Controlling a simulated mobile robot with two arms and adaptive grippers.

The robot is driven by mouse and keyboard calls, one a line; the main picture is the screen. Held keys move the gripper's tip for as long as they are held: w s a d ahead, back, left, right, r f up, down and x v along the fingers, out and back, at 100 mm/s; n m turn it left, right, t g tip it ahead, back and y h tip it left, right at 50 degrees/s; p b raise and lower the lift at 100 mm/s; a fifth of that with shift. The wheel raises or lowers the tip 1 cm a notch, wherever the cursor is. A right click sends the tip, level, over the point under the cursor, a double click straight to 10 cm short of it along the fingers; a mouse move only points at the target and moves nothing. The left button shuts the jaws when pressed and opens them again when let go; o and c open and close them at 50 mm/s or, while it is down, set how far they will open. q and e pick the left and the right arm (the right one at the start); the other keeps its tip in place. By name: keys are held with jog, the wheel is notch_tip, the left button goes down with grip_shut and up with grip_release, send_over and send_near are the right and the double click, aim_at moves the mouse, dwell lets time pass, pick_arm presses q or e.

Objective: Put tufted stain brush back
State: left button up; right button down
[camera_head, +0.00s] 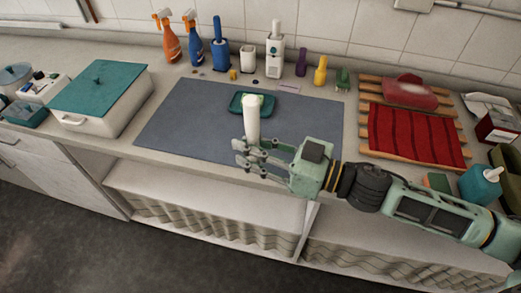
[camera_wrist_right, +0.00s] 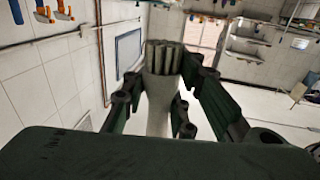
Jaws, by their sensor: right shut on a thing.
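The tufted stain brush (camera_head: 252,120) is pale white and stands roughly upright in my right gripper (camera_head: 250,150), above the front of the blue-grey mat. In the right wrist view its pale body (camera_wrist_right: 161,98) is between the fingers (camera_wrist_right: 152,115), with a clump of tufts (camera_wrist_right: 162,57) at one end. The fingers are shut on it. A teal tray (camera_head: 240,105) with a light green item lies on the mat just behind the brush. My left gripper is not in view.
Along the wall stand orange (camera_head: 167,45) and blue (camera_head: 193,50) spray bottles, a blue holder (camera_head: 221,57), a small white holder (camera_head: 247,58) and a white dispenser-like container (camera_head: 273,65). A teal-lidded box (camera_head: 98,88) is left; a slatted rack with red cloth (camera_head: 413,137) is right. The mat (camera_head: 190,125) is mostly clear.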

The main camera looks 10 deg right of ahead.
jog(key=shift+w+a+r+g, duration=0.1)
jog(key=shift+w+a+g, duration=0.05)
jog(key=shift+a+g, duration=0.2)
